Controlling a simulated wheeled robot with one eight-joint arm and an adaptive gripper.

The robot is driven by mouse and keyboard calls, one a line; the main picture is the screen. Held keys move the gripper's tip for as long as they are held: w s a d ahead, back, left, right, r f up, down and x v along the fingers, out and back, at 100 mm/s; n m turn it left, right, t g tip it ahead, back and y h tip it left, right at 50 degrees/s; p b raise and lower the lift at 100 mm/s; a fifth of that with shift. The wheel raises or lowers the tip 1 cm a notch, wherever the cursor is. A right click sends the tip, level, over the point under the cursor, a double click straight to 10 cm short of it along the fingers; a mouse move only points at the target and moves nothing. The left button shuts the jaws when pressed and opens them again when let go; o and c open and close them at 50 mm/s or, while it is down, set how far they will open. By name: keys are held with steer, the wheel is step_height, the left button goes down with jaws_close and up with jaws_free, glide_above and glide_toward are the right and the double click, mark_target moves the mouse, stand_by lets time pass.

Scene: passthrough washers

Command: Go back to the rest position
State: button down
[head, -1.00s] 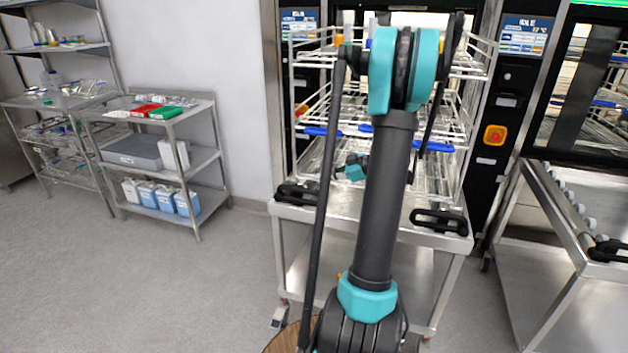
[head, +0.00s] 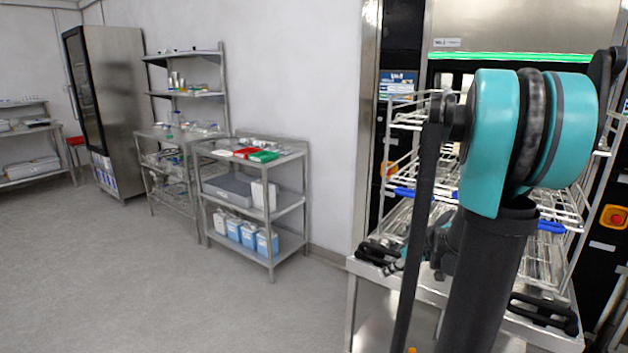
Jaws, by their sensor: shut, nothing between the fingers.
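My arm, black with teal joints, stands large at the right of the head view. My gripper (head: 437,257) shows only in part, small and dark, behind the arm's upright links and in front of the rack cart. It is shut with nothing seen in it. Its fingertips are mostly hidden by the arm.
A wire rack (head: 408,128) stands on a steel cart (head: 430,290) close behind my arm, before a washer (head: 500,30). A steel shelf cart (head: 275,210) with trays and blue-labelled jugs stands mid-left. A tall cabinet (head: 120,100) is farther left. The grey floor (head: 150,280) at left is clear.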

steer(key=s+a+f+m+h, duration=0.1)
steer(key=s+f+m+h, duration=0.1)
steer(key=s, duration=0.6)
steer(key=s+a+f+m+h, duration=0.2)
steer(key=s+f+m+h, duration=0.1)
steer(key=s, duration=0.5)
steer(key=shift+f+m+h, duration=0.3)
steer(key=shift+m+h, duration=0.2)
steer(key=shift+m, duration=0.4)
steer(key=c, duration=2.2)
jaws_free()
steer(key=shift+a, duration=0.1)
